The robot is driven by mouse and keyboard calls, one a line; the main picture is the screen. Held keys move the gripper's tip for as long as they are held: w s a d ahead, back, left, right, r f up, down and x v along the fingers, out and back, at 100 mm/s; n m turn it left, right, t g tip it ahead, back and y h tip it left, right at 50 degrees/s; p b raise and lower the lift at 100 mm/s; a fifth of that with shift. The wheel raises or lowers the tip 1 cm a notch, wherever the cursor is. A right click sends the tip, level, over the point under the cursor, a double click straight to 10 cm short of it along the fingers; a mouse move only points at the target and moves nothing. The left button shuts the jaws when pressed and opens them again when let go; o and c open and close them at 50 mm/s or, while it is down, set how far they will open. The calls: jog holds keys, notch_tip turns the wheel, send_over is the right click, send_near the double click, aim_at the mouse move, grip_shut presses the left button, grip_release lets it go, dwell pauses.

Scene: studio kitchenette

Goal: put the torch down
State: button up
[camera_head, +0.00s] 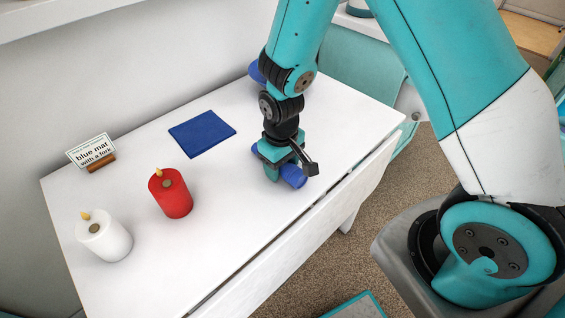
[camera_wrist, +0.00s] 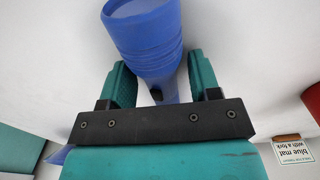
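The blue torch (camera_head: 293,175) lies crosswise in my gripper (camera_head: 277,172), low over the right part of the white table. In the wrist view the torch (camera_wrist: 147,40) runs between the two fingers of my gripper (camera_wrist: 160,75), its wide end away from the palm. The fingers close in on both sides of it. Part of the torch is hidden behind the gripper. I cannot tell for sure whether its underside touches the tabletop.
The white table (camera_head: 225,215) has free room around the gripper. A dark blue mat (camera_head: 202,133) lies to the left. A red candle (camera_head: 170,195), a white candle (camera_head: 104,238) and a small sign (camera_head: 91,151) stand farther left. A blue object (camera_head: 256,72) shows behind my arm.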

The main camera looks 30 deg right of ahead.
notch_tip(320, 180, up, 12)
jog(key=p, duration=0.1)
jog(key=s+a+r+n+y, duration=0.1)
jog(key=s+a+r+y, duration=0.1)
jog(key=s+r, duration=0.5)
jog(key=s+a+r+n+y, duration=0.2)
jog(key=s+r, duration=0.5)
jog(key=s, duration=0.4)
jog(key=shift+a+r, duration=0.25)
jog(key=shift+a, duration=0.55)
